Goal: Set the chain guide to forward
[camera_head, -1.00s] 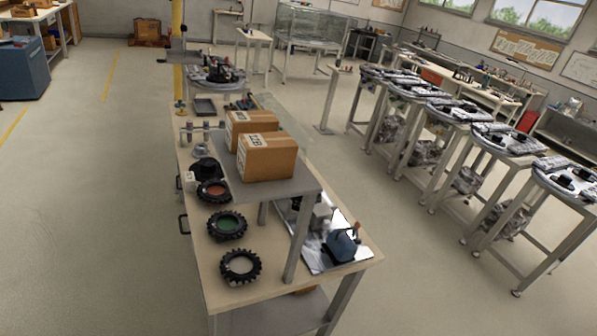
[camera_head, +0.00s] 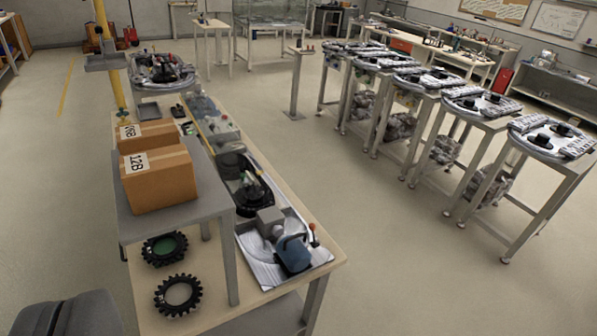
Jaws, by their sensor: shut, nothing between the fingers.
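I cannot pick out the chain guide for certain. A bench (camera_head: 325,272) stands at centre left. At its front right corner is a metal tray (camera_head: 262,278) with a blue device (camera_head: 293,254) and a small upright lever with a red knob (camera_head: 312,228). Behind the tray lies a black mechanism with round parts (camera_head: 250,195) on a long plate. A round metal station with black parts (camera_head: 160,70) is at the far end of the bench. My gripper is not in view.
Two cardboard boxes (camera_head: 158,180) stand on a raised grey shelf (camera_head: 190,208). Toothed black rings (camera_head: 178,294) lie below it. A row of round-topped tables (camera_head: 552,138) stands at the right. The floor (camera_head: 400,270) between is clear. A dark grey rounded shape fills the lower left corner.

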